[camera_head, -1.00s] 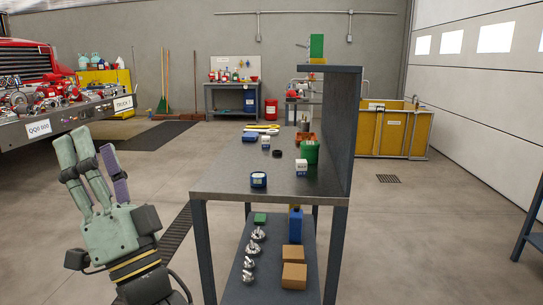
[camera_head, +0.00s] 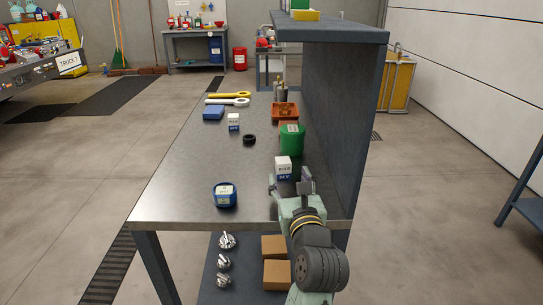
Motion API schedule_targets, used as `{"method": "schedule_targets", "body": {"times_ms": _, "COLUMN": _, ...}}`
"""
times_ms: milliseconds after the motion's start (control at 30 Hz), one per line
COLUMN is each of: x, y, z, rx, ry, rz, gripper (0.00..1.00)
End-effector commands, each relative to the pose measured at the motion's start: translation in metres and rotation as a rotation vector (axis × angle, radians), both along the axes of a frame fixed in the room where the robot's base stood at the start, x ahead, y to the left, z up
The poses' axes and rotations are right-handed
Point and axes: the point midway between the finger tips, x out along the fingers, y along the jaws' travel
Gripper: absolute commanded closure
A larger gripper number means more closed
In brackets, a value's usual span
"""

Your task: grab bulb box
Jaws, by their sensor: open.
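A small white-and-blue box (camera_head: 283,167), which looks like a bulb box, stands upright on the workbench near its right side. Its small print is hard to read. My gripper (camera_head: 289,185) is open at the near side of this box, with one finger to its lower left and one to its lower right. The gripper hides part of the box's base, and I cannot tell whether it touches the box. A second, similar white-and-blue box (camera_head: 233,122) stands farther back on the bench.
A green canister (camera_head: 291,137) stands just behind the near box, and the upright panel (camera_head: 345,110) closes off the right. A blue round container (camera_head: 224,195) sits near the front edge. A black ring (camera_head: 249,139) lies mid-bench. The bench's left middle is clear.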

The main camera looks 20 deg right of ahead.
Motion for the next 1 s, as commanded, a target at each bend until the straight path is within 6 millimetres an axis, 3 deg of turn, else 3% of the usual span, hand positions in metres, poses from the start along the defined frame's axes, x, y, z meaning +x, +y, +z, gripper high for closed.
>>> {"method": "schedule_targets", "body": {"times_ms": 300, "x": 0.045, "y": -0.009, "z": 0.0, "rx": 0.018, "ry": 0.003, "rz": -0.002, "gripper": 0.45}}
{"method": "schedule_targets", "body": {"times_ms": 567, "x": 0.066, "y": -0.012, "z": 0.0, "rx": 0.015, "ry": 0.002, "rz": -0.002, "gripper": 0.45}}
{"method": "schedule_targets", "body": {"times_ms": 800, "x": 0.104, "y": -0.018, "z": 0.0, "rx": 0.015, "ry": 0.003, "rz": -0.002, "gripper": 0.45}}
{"method": "schedule_targets", "body": {"times_ms": 1000, "x": 0.117, "y": -0.02, "z": -0.001, "rx": 0.014, "ry": 0.002, "rz": -0.003, "gripper": 0.45}}
